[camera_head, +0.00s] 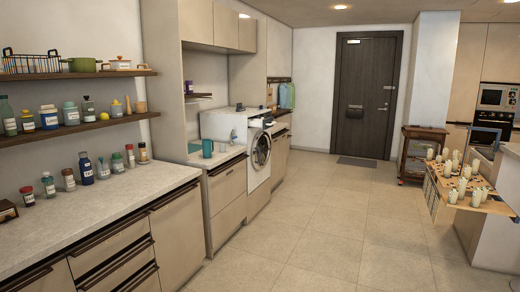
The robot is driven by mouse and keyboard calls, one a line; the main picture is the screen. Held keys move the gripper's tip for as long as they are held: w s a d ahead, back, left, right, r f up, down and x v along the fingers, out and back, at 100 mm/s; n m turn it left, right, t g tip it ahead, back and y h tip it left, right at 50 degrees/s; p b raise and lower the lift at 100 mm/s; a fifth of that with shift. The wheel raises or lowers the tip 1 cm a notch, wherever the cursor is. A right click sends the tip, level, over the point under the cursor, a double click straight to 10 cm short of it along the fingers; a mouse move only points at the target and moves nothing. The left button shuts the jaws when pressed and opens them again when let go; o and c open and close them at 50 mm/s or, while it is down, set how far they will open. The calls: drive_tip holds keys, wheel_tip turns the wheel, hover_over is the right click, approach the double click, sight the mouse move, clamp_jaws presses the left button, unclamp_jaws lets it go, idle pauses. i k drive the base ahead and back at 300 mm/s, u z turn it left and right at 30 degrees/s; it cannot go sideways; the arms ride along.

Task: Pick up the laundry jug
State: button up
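A blue-green jug (286,95), which looks like the laundry jug, stands on the counter past the washing machine (258,152), near the far end of the left-hand row. It is small and far off in the head view, and its handle and cap cannot be made out clearly. A smaller teal cup-like item (207,148) stands on the lower counter before the washer. My gripper is not in view.
A counter with drawers (110,250) runs along the left, with bottles and jars on it and on shelves above. The tiled floor (310,220) is open in the middle. A cart (420,150) and a tilted board (470,195) with several pale candle-like items stand at right.

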sight(206, 144)
drive_tip(key=z, duration=0.85)
drive_tip(key=i, duration=4.45)
